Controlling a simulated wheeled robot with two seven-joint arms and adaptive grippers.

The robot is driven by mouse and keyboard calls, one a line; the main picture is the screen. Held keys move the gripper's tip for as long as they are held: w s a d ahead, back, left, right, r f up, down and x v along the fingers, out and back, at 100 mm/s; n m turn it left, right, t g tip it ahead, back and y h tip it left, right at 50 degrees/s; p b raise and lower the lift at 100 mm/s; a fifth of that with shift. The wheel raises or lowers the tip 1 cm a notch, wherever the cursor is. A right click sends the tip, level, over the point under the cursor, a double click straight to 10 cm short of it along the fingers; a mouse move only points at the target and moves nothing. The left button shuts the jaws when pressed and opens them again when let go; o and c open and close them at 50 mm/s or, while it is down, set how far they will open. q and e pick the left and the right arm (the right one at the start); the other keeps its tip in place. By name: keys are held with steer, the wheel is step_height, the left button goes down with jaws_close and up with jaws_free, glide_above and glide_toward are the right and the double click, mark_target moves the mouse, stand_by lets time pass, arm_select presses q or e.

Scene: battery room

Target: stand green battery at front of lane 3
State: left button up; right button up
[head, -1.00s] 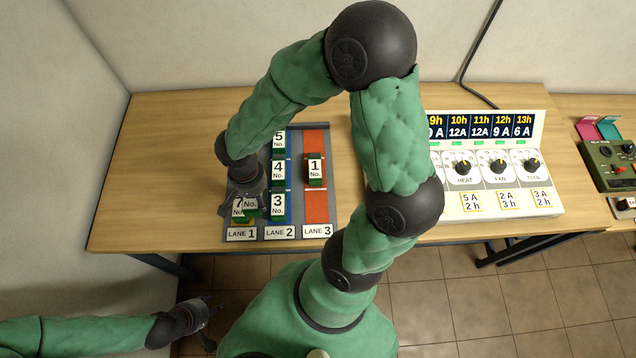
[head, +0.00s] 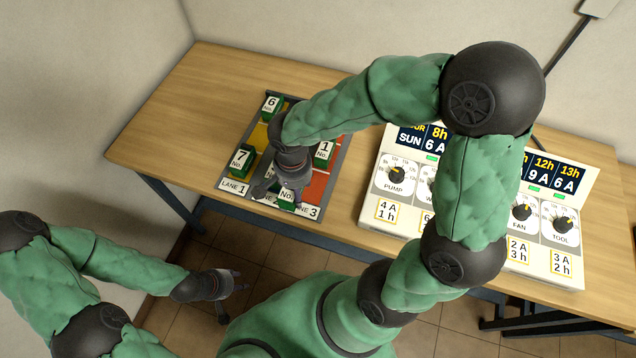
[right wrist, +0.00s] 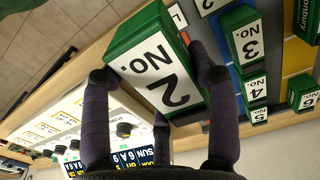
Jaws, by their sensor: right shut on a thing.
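A green battery with a white "No. 2" label (right wrist: 160,70) is between the two fingers of my right gripper (right wrist: 157,78). In the head view my right gripper (head: 284,192) holds this battery (head: 287,199) by the front of lanes 2 and 3, largely hiding it; I cannot tell whether it touches the rack. Lane 3 (head: 316,188) is the red strip on the right of the grey rack (head: 338,170). Green battery No. 1 (head: 324,153) stands farther back in lane 3. My left gripper (head: 232,292) is open and empty, off the table's front.
Batteries No. 7 (head: 241,159) and No. 6 (head: 270,104) stand in yellow lane 1. Batteries No. 3 (right wrist: 247,42), No. 4 (right wrist: 254,88) and No. 5 (right wrist: 258,114) stand in blue lane 2, hidden by my arm in the head view. A dial panel (head: 400,180) stands right of the rack.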

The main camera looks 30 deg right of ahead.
steer(key=w+d+f, duration=0.3)
steer(key=d, duration=0.2)
steer(key=b, duration=0.1)
glide_above(316, 187)
steer(key=f, duration=0.4)
steer(key=shift+s+a+f, duration=0.1)
steer(key=shift+a+f, duration=0.05)
steer(key=shift+a, duration=0.05)
steer(key=shift+d+f, duration=0.15)
steer(key=shift+f, duration=0.1)
steer(key=f, duration=0.1)
steer(key=f+b, duration=0.1)
steer(key=f, duration=0.1)
steer(key=shift+w+d+f, duration=0.1)
steer(key=shift+w+f, duration=0.05)
steer(key=shift+w, duration=0.05)
steer(key=shift+f+b, duration=0.1)
steer(key=shift+b, duration=0.25)
steer(key=o, duration=1.7)
